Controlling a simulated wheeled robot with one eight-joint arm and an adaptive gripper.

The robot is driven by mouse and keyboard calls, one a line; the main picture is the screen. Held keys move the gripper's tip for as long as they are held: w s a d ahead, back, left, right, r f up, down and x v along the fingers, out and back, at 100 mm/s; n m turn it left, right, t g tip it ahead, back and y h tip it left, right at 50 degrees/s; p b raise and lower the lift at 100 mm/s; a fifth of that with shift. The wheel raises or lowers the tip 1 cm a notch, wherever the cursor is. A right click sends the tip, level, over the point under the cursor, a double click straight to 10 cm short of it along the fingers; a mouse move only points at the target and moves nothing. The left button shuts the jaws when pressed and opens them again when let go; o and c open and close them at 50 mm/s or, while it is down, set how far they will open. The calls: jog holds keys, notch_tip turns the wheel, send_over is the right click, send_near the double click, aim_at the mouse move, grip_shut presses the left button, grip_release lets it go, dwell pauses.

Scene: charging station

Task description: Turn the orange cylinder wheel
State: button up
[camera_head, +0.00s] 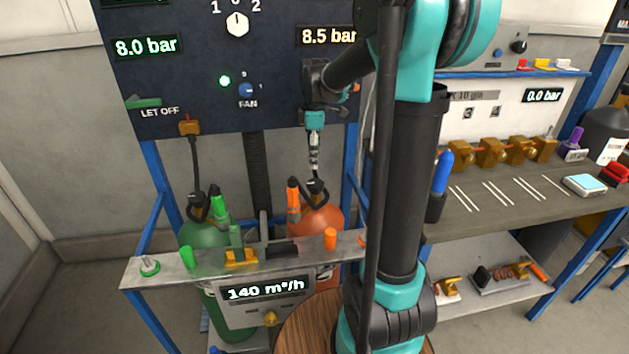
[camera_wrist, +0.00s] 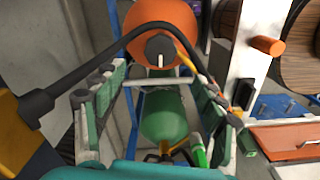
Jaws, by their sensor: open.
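The orange cylinder (camera_head: 322,219) stands behind the grey shelf, right of the green cylinder (camera_head: 198,236). In the wrist view the orange cylinder (camera_wrist: 172,18) is at the top. Its round dark wheel (camera_wrist: 160,49) with a white mark faces the camera. In the head view the dark top fitting is partly hidden by my gripper (camera_head: 314,168), which points down just above it. In the wrist view my gripper (camera_wrist: 154,76) is open, its fingers on either side below the wheel. Nothing is held between them; I cannot tell whether they touch the wheel.
A black hose (camera_wrist: 75,84) arcs across the wrist view close to the wheel and left finger. The shelf (camera_head: 205,263) carries upright orange and green pegs. A control panel (camera_head: 187,70) stands behind. A workbench (camera_head: 495,210) with brass fittings is at right.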

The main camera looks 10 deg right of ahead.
aim_at(315, 183)
notch_tip(315, 183, down, 10)
jog(key=shift+r, duration=0.1)
jog(key=shift+c, duration=0.4)
jog(key=c, duration=1.1)
